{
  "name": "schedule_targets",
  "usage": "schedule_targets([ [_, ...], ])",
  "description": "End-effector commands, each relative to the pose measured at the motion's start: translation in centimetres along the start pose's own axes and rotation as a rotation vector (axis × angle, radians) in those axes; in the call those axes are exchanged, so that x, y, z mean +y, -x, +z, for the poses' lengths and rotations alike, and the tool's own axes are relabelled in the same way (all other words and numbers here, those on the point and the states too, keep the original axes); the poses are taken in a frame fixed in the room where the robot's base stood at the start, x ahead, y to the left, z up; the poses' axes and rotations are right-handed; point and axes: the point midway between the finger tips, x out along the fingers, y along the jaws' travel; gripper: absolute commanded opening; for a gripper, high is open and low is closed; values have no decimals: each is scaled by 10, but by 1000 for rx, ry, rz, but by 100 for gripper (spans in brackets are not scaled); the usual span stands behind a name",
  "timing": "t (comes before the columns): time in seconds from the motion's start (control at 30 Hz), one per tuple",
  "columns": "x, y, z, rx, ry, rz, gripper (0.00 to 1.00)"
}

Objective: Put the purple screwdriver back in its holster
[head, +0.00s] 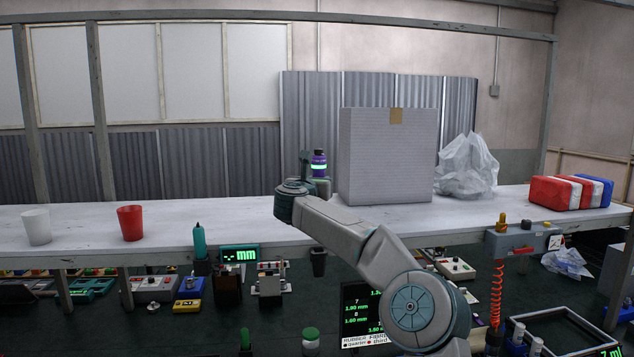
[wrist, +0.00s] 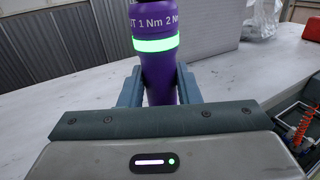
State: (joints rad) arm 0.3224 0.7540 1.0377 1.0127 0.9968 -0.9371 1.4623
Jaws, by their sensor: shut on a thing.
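The purple screwdriver (head: 319,160) has a glowing green band and stands roughly upright above the white bench. In the wrist view the purple screwdriver (wrist: 158,55) sits between both fingers of my gripper (wrist: 160,92), which is shut on it. In the head view my gripper (head: 316,181) is partly hidden by my own arm. The screwdriver's lower end is hidden. A black cup-like holster (head: 318,262) hangs at the bench's front edge, below and nearer than my gripper, and looks empty. I cannot tell for sure that it is the purple screwdriver's own.
A tall grey box (head: 388,160) stands close right of my gripper, with a plastic bag (head: 467,168) beyond it. A teal screwdriver (head: 199,241) stands at the front edge. White (head: 36,227) and red (head: 131,223) cups stand left. The bench between is clear.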

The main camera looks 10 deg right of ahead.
Motion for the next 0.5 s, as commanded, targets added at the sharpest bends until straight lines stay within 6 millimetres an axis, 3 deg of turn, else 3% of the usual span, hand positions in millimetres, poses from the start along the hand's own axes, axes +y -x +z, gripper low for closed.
schedule_targets([
  [0.3, 0, 4, 0, -4, -5, -3, 0],
  [0.5, 0, 4, -18, -3, -3, -3, 0],
])
